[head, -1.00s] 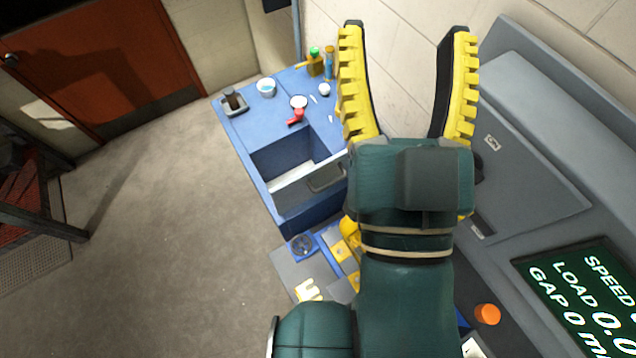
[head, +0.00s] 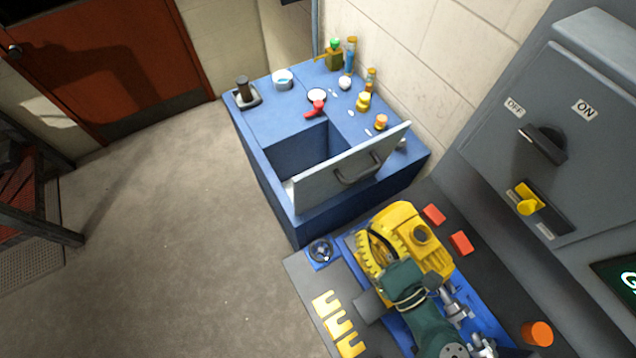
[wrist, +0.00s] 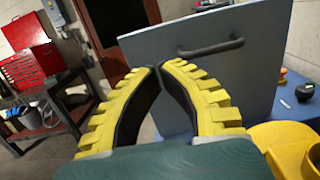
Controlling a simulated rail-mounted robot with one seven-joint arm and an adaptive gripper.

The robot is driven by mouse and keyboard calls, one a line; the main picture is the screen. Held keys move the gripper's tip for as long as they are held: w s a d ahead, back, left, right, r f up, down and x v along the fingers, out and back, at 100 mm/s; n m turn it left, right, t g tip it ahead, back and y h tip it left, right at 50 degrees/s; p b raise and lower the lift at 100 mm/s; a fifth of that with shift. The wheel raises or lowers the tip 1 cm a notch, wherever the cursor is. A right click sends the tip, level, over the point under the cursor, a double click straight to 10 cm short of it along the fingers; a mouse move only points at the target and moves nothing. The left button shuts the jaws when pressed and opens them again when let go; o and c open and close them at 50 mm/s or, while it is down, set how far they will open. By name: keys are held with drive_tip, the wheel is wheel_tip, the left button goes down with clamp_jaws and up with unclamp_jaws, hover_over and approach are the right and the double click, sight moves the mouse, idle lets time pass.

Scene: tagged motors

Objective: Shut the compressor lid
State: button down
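The compressor lid (head: 325,185) is a flat grey panel standing raised and tilted along the near side of the blue cabinet (head: 262,165), leaving the dark compartment open. Its dark bar handle (head: 358,170) faces me. In the wrist view the lid (wrist: 250,50) and its handle (wrist: 212,48) fill the area beyond my fingers. My gripper (wrist: 161,67) has yellow ribbed fingers with tips together and nothing visible between them. In the head view it is low in front of the lid, blending with the yellow motor (head: 420,235). Contact with the lid is not visible.
Bottles, cups and a red item (head: 316,107) stand on the cabinet top. A grey panel with a rotary switch (head: 545,145) stands at the right. Yellow forked plates (head: 335,325) and an orange button (head: 537,333) are near the bench front. Open floor lies left.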

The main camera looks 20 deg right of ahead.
sight(332, 166)
drive_tip(key=x, duration=0.4)
drive_tip(key=p+x, duration=0.1)
drive_tip(key=x, duration=0.3)
drive_tip(key=p+x, duration=0.1)
drive_tip(key=x, duration=0.3)
drive_tip(key=shift+w+d+r, duration=0.2)
drive_tip(key=shift+w+d, duration=0.1)
drive_tip(key=shift+w, duration=0.15)
drive_tip(key=shift+w+a+p, duration=0.1)
drive_tip(key=shift+w+p, duration=0.2)
drive_tip(key=shift+w, duration=0.2)
drive_tip(key=shift+w+r, duration=0.1)
